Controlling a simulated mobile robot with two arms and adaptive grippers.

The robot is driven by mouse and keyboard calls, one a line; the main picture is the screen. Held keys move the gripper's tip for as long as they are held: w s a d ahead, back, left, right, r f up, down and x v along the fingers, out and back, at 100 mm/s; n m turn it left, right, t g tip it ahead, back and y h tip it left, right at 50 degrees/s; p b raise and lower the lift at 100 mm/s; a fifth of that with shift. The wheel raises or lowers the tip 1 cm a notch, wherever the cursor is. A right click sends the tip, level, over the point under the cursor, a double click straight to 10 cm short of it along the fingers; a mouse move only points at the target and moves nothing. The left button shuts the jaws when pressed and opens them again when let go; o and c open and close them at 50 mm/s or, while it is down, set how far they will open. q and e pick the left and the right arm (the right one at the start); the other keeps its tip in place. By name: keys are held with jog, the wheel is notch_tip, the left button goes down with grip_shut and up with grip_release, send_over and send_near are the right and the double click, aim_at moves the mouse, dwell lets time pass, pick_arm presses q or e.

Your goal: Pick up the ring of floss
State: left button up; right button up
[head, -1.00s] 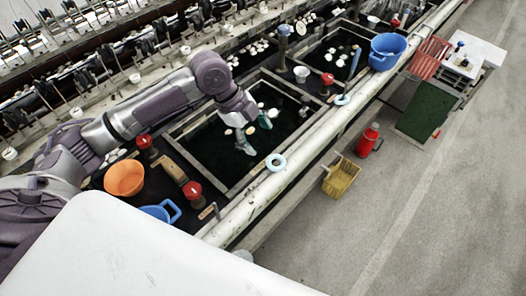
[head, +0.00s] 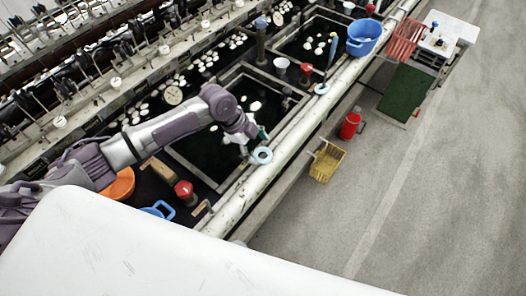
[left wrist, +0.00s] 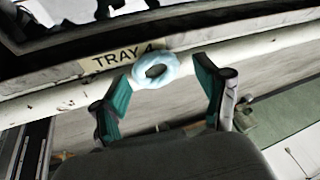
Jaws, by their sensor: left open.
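The ring of floss (head: 262,163) is a pale blue ring on the long white rail at the front edge of the basins. In the left wrist view the ring (left wrist: 157,83) lies by the "TRAY 4" label (left wrist: 118,56), between the two green fingertips in the picture. My left gripper (head: 253,139) is open and empty, just behind the ring in the head view. It also shows in the left wrist view (left wrist: 163,85), with its fingers spread to either side of the ring. I cannot tell whether they touch it. My right gripper is not in view.
A second pale ring (head: 322,93) lies farther along the rail. A dark basin (head: 205,158) is under my left arm. A red-topped post (head: 185,188), a blue pan (head: 159,210) and an orange bowl (head: 121,185) stand nearby.

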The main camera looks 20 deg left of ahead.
pick_arm(q)
jog(key=shift+x, duration=0.8)
jog(key=c, duration=0.6)
